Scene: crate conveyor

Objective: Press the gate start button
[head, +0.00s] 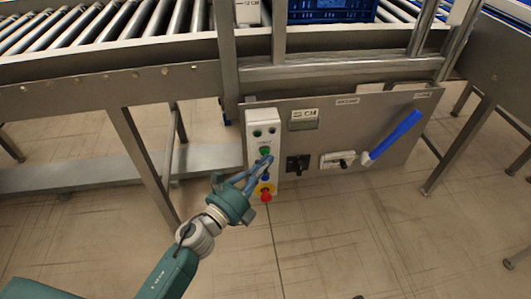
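The pale control box (262,121) is mounted on the grey panel under the conveyor. It has two dark green round lamps or buttons at the top, a green button (265,151) below them, a blue button and a red knob (266,196) on yellow at the bottom. Which label names the gate start is too small to read. My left gripper (268,162) points up and right at the box, fingers close together and empty. Its tips overlap the area just below the green button; contact cannot be told. My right gripper is not in view.
The grey panel (345,110) also carries a black rotary switch (297,165), a small white-plated switch (338,159) and a blue lever handle (395,135) to the right. A blue crate (330,12) stands on the conveyor above. Metal legs stand left and right.

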